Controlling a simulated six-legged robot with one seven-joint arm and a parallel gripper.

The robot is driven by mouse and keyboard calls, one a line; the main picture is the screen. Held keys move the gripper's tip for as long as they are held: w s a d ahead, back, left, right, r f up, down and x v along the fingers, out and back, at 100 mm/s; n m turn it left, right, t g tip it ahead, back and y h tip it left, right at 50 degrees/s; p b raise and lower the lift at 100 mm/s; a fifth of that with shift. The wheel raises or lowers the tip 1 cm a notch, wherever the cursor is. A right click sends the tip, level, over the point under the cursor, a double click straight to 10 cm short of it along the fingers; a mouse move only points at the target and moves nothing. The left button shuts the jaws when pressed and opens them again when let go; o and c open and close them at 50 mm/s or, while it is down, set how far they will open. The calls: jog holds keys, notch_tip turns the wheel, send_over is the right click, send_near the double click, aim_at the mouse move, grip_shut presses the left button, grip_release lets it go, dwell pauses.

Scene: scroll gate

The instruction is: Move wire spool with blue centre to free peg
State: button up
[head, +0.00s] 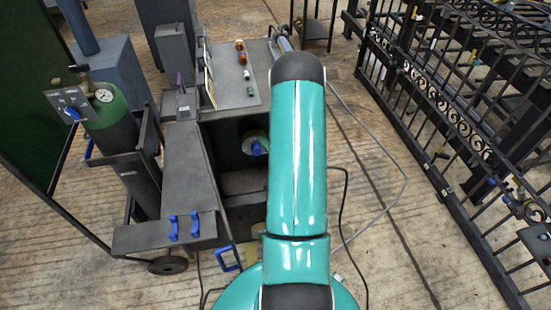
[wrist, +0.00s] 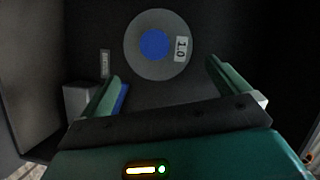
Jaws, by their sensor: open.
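The wire spool with the blue centre is a grey disc (wrist: 178,65) with a round blue middle and a "1.0" label, in the upper middle of the wrist view. In the head view the spool (head: 255,143) shows inside the dark open cabinet, partly beside my teal arm. My gripper (wrist: 163,74) is open in the wrist view, its two green-edged fingers pointing toward the spool, one below left and one below right of it. Nothing is between the fingers. My gripper is hidden behind my arm in the head view. I cannot make out a free peg.
The cabinet's dark walls (wrist: 30,75) close in on both sides. A grey block (wrist: 82,98) and a small tag (wrist: 105,63) lie left of the spool. A welding cart with a green cylinder (head: 112,120) stands left; an iron gate (head: 455,130) stands right.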

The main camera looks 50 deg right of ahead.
aim_at(259, 144)
jog(key=x, duration=0.7)
jog(key=shift+w+d, duration=0.15)
jog(key=shift+w, duration=0.1)
jog(key=shift+c, duration=0.4)
jog(key=c, duration=1.4)
jog(key=o, duration=0.9)
jog(key=shift+r, duration=0.1)
jog(key=c, duration=0.6)
jog(key=shift+s+a, duration=0.25)
jog(key=shift+s, duration=0.05)
jog(key=shift+s+a, duration=0.45)
jog(key=shift+s, duration=0.05)
